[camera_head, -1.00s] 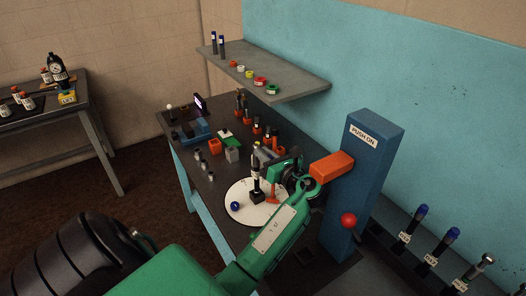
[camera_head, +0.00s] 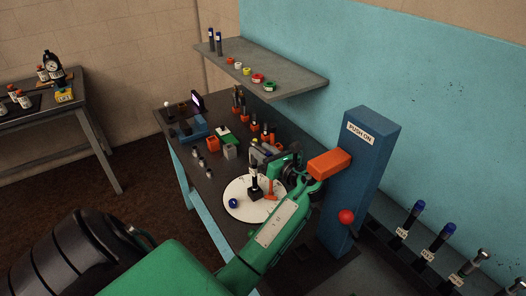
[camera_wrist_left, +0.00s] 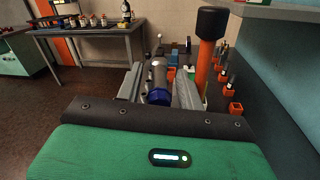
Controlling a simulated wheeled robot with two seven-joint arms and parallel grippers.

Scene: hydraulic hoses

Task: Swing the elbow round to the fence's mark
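My left gripper (camera_head: 264,155) reaches over the workbench, above the far side of a white round plate (camera_head: 240,212). A dark upright piece with a white band (camera_head: 254,183) stands on the plate, below and left of the gripper. An orange piece (camera_head: 271,189) is beside it. In the left wrist view, a dark cylinder with a blue end (camera_wrist_left: 158,84) lies between the grey fingers. I cannot tell whether they grip it. An orange post with a black top (camera_wrist_left: 206,65) rises just right of them. The elbow and the fence's mark are not clearly distinguishable. My right gripper is out of view.
A blue ball (camera_head: 234,203) is on the plate's left. A blue pillar (camera_head: 364,165) with an orange arm (camera_head: 329,164) stands close right of my gripper. A grey shelf (camera_head: 290,82) hangs behind. Small blocks and fittings crowd the bench's far part.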

